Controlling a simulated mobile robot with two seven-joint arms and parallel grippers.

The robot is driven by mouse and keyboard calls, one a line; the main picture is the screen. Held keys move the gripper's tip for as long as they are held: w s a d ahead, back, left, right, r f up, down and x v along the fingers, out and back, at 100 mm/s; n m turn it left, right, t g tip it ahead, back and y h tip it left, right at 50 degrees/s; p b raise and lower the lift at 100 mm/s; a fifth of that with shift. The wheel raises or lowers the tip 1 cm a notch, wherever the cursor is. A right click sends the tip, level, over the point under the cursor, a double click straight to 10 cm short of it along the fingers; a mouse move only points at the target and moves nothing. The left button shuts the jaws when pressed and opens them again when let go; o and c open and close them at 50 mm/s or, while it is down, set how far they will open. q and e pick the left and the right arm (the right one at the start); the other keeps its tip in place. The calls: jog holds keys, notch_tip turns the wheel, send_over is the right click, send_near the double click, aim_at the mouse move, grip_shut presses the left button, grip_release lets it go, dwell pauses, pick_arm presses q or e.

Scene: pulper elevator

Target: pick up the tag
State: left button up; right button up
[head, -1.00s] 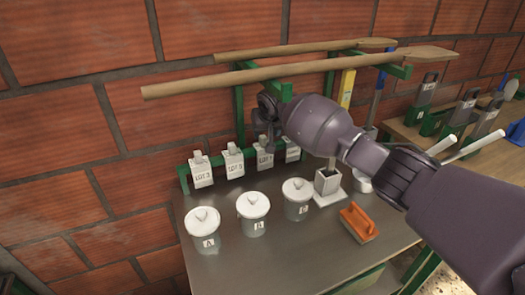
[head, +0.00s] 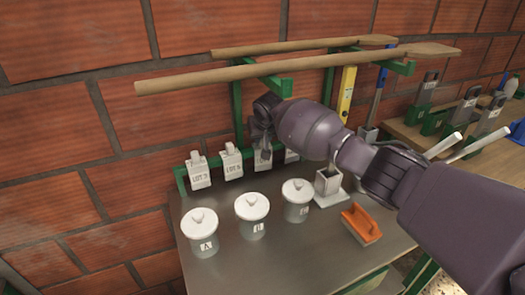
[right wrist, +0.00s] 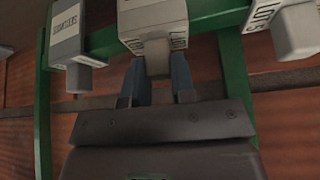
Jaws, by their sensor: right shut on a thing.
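Several white tags with knobbed tops hang in a row on a green rail (head: 181,182) by the brick wall. The leftmost tag (head: 199,173), the second tag (head: 231,163) and the third tag (head: 263,161) show in the head view; the fourth tag (head: 291,156) is partly covered by my arm. My right gripper (head: 264,147) is at the third tag's top. In the right wrist view its two fingers (right wrist: 159,82) are shut on the narrow top of this tag (right wrist: 152,18), which is still at the rail. Neighbouring tags hang on both sides. My left gripper is out of view.
Two long wooden paddles (head: 220,77) lie on green brackets above my gripper. The table's front is clear.

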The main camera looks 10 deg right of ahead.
grip_shut()
jog(key=shift+r, duration=0.1)
